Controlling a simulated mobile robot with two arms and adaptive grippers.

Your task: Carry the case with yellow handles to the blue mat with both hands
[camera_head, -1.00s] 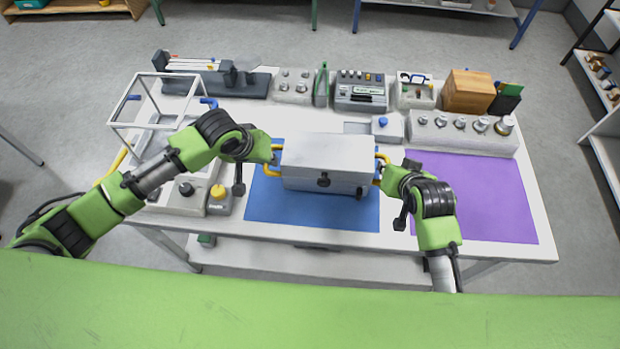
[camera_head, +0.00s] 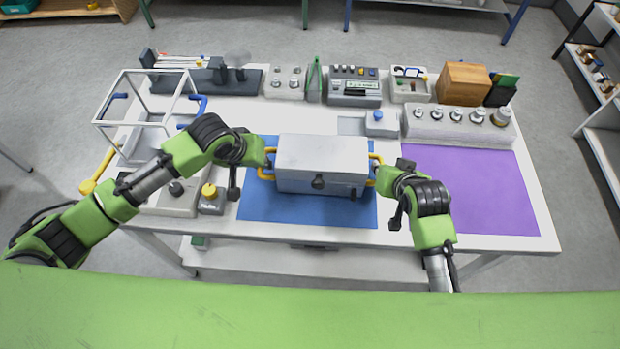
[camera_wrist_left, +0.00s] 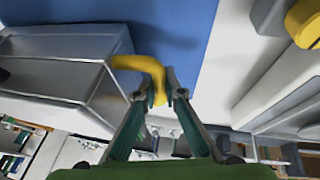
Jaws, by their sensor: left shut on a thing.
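The grey case (camera_head: 322,156) with yellow handles is over the blue mat (camera_head: 285,208) in the head view, lid closed and roughly level. I cannot tell whether its underside touches the mat. My left gripper (camera_head: 267,160) is shut on its left yellow handle (camera_head: 265,174). The left wrist view shows this handle (camera_wrist_left: 140,64) between the fingers (camera_wrist_left: 160,98), with the case (camera_wrist_left: 65,65) beside it and blue mat beyond. My right gripper (camera_head: 380,178) is at the right yellow handle (camera_head: 376,160) and appears closed on it; its fingertips are mostly hidden.
A purple mat (camera_head: 480,190) lies to the right. A clear-sided frame box (camera_head: 145,110) and a yellow-knobbed device (camera_head: 210,198) stand left. Bare table shows in front of the mats.

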